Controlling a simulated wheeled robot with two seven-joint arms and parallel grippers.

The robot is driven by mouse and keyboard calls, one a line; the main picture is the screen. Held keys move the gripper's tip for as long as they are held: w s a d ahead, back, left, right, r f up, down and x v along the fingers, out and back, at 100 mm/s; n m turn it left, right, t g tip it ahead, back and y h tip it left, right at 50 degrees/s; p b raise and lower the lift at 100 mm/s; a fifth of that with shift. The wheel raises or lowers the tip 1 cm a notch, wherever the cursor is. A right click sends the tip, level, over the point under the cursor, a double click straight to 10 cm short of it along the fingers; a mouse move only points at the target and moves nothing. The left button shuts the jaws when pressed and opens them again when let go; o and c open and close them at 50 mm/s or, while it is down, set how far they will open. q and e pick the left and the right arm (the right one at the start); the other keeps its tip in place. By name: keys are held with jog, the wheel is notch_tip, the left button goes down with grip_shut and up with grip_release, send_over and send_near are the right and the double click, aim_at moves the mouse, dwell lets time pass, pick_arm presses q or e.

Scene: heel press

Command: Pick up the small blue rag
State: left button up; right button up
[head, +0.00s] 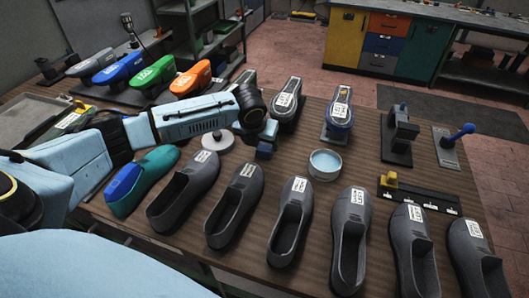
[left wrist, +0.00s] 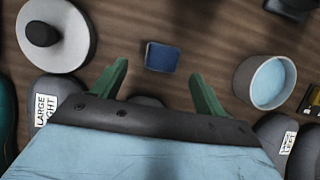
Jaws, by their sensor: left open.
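The small blue rag (left wrist: 162,57) is a dark blue, block-like piece lying on the wooden table. In the left wrist view it lies just beyond and between the green fingertips, touching neither. In the head view a dark blue patch (head: 265,152) shows just below my gripper and seems to be the rag, partly hidden. My left gripper (left wrist: 160,72) is open and empty, its two fingers spread wider than the rag. In the head view my left gripper (head: 268,133) hangs over the table. My right gripper is in neither view.
A white disc with a black knob (left wrist: 66,48) lies left of the rag, and a round dish with light blue contents (head: 325,163) stands right. A row of grey shoes (head: 287,228) lines the near edge. Several shoe forms and a black stand (head: 398,140) stand behind.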

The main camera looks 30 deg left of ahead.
aim_at(264, 147)
pick_arm(q)
jog(key=shift+w+x, duration=0.15)
jog(key=shift+x, duration=1.25)
jog(key=shift+w+x, duration=0.2)
jog(key=shift+x, duration=1.2)
jog(key=shift+d+r, duration=0.1)
jog(key=shift+r, duration=0.05)
jog(key=c, duration=1)
jog(key=shift+c, duration=0.2)
notch_tip(264, 147, up, 10)
jog(key=shift+r, duration=0.1)
